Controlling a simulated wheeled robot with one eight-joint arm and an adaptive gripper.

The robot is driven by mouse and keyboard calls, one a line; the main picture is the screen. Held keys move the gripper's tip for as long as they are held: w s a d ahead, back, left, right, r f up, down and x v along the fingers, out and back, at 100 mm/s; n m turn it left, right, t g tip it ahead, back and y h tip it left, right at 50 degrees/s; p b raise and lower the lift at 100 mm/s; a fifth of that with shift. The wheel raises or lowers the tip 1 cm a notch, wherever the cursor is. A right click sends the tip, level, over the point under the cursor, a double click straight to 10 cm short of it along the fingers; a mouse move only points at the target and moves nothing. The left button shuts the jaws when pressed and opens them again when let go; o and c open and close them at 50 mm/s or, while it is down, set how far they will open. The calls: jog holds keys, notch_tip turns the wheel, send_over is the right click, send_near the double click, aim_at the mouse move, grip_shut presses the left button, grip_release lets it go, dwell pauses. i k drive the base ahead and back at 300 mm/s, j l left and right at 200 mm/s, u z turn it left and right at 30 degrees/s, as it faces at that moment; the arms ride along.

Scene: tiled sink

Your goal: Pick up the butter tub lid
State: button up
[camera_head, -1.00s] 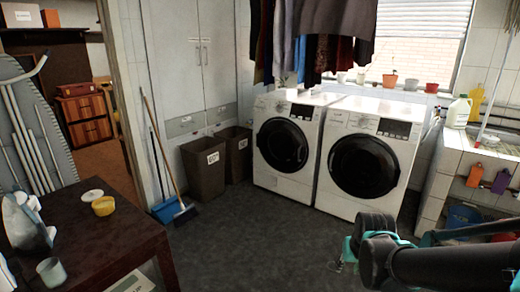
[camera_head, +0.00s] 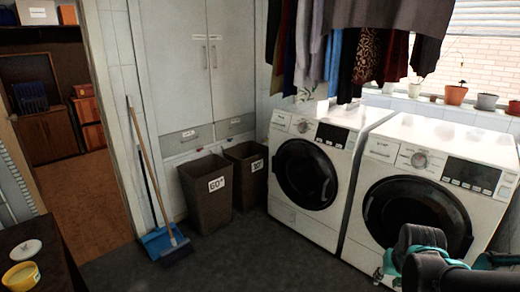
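A white round piece (camera_head: 25,250) that looks like the butter tub lid lies on the dark table (camera_head: 58,262) at the lower left. Beside it, slightly nearer, is a yellow tub (camera_head: 20,276) with a pale top. My gripper (camera_head: 388,272) is at the lower right, in front of the right washing machine in the picture and far from the lid. Its teal parts show beside my dark arm, which hides most of it. I cannot see whether the fingers are open or shut, or whether they hold anything.
Two white washing machines (camera_head: 310,180) stand along the back wall. Two brown bins (camera_head: 205,192), a broom (camera_head: 150,170) and a blue dustpan (camera_head: 160,238) stand between them and the doorway. The dark floor (camera_head: 235,262) between table and machines is clear.

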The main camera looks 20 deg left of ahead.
aim_at(26, 250)
jog(key=i+u, duration=0.5)
jog(key=i, duration=0.15)
jog(key=i+l+u, duration=0.25)
jog(key=i+u, duration=0.2)
jog(key=i, duration=0.2)
jog(key=i+j+u, duration=0.15)
jog(key=u, duration=0.25)
jog(key=i+u, duration=0.4)
jog(key=i+j+u, duration=0.1)
jog(key=u, duration=0.3)
jog(key=i+l+u, duration=0.1)
jog(key=i+u, duration=0.15)
jog(key=u, duration=0.15)
jog(key=i+l+u, duration=0.1)
jog(key=u, duration=0.3)
jog(key=i+l+u, duration=0.1)
jog(key=i+u, duration=0.35)
jog(key=i+l+u, duration=0.3)
jog(key=i+u, duration=0.2)
